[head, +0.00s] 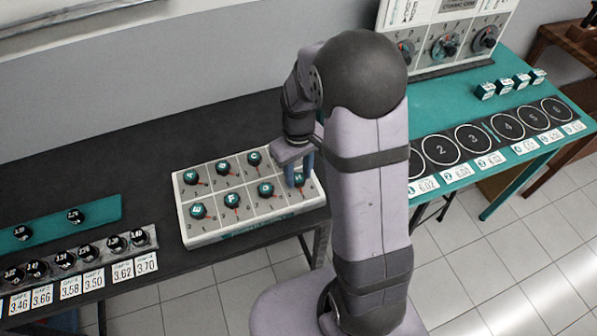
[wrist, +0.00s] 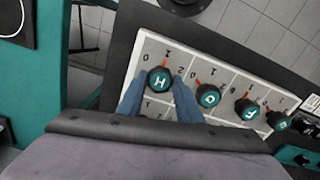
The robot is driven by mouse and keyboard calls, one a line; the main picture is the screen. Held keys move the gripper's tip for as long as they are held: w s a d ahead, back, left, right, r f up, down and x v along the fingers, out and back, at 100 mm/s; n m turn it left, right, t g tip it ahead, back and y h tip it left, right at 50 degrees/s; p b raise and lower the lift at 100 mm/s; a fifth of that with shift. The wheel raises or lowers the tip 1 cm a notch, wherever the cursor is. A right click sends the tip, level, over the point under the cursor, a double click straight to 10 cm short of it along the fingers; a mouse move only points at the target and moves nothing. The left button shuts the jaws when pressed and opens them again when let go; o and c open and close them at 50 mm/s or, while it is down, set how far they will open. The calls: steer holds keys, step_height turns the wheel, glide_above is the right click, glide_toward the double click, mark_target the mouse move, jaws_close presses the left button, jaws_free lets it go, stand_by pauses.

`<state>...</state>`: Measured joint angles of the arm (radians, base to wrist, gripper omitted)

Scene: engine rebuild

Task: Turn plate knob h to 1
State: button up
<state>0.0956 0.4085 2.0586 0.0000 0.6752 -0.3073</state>
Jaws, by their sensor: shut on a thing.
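Knob H (wrist: 160,80) is a round dark-teal knob with a white H, at the corner of the white plate (wrist: 145,49) in the wrist view. It also shows in the head view (head: 299,180), partly hidden by my fingers. My gripper (wrist: 158,88) is shut on knob H, with one blue finger on each side; it also shows in the head view (head: 303,170). The marks 0, 1 and 2 stand around the knob. A small red pointer seems to show on the side near the 1, but its exact angle is hard to tell.
Knob G (wrist: 208,96) and knob F (wrist: 246,110) stand close beside it in the same row. Several more lettered knobs fill the plate. Small labelled parts (head: 66,260) lie to the left. A teal table (head: 440,100) with numbered circles stands to the right.

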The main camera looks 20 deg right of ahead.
mark_target(298, 178)
stand_by(0.4)
steer(key=o, duration=1)
steer(key=shift+o, duration=0.2)
steer(key=shift+r+b, duration=0.85)
steer(key=shift+r, duration=2.85)
